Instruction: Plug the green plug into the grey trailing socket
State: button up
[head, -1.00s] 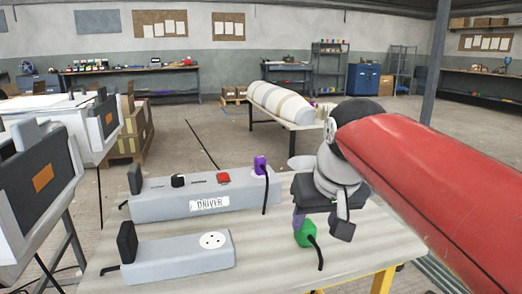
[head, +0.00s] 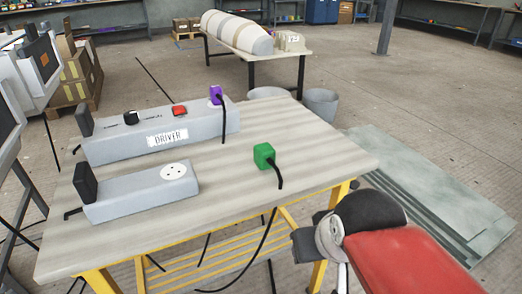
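The green plug (head: 263,154) sits on the worktop, right of centre, with its black cable trailing down towards the front edge. The grey trailing socket (head: 130,198) is a long grey block at the front left of the table. Its round white outlet face (head: 173,172) is on its right end and looks empty. My gripper (head: 303,246) is at the lower right, past the table's front right edge and apart from the plug. Its fingers are mostly hidden by the wrist, so I cannot tell whether it is open.
The yellow-framed table (head: 225,190) is clear around the green plug. Stacked grey sheets (head: 430,190) lie on the floor at right.

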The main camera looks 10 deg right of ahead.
aim_at(110, 199)
jog(key=u, duration=1.25)
